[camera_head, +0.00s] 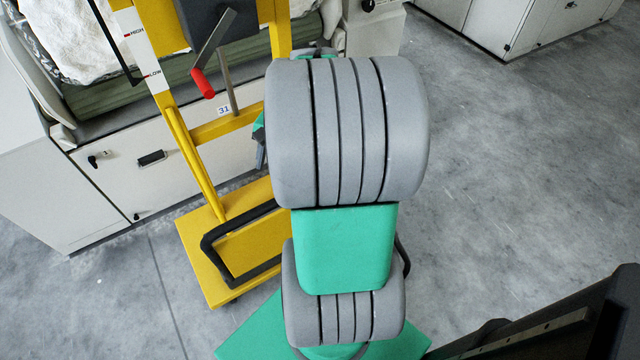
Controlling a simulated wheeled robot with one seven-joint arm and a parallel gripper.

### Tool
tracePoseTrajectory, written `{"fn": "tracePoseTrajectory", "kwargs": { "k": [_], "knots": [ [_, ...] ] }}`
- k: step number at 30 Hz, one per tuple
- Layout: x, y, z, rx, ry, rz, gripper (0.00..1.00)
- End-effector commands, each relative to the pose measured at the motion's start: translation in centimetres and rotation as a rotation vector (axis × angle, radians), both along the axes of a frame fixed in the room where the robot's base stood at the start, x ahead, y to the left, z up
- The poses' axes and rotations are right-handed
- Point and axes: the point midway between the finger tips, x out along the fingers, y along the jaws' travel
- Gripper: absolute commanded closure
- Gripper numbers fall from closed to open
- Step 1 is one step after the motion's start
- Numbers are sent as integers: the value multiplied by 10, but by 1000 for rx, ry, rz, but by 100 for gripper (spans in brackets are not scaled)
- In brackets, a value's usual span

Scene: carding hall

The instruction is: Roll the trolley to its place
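The trolley (192,150) is a tall yellow frame with a flat yellow base, standing upright on the floor left of centre. It carries a crank with a red grip, HIGH and LOW marks and a small plate reading 31. A black loop lies low over its base. My grey and green arm fills the middle of the picture and covers the trolley's right side. A small green and dark piece, seemingly my gripper (261,145), shows at the arm's left edge beside the trolley frame.
A pale machine (125,180) with white fibre and a dark green roll on top stands close behind the trolley. Another pale cabinet (490,25) stands at the upper right. The grey concrete floor (520,170) on the right is clear. A dark object is at the lower right corner.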

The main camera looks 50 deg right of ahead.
Motion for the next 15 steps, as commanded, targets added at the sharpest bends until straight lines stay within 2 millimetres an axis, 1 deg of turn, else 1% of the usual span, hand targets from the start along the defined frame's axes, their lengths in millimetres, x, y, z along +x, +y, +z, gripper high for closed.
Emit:
{"fn": "tracePoseTrajectory", "kwargs": {
  "k": [1, 3, 6, 9, 15],
  "knots": [
    [-11, -33, -39, 72, 25, -171, 50],
    [-24, -66, -63, 156, 44, -360, 50],
    [-40, -94, -84, 241, 59, -538, 50],
    [-47, -106, -91, 279, 65, -616, 50],
    [-48, -107, -90, 284, 66, -629, 50]
  ]
}}
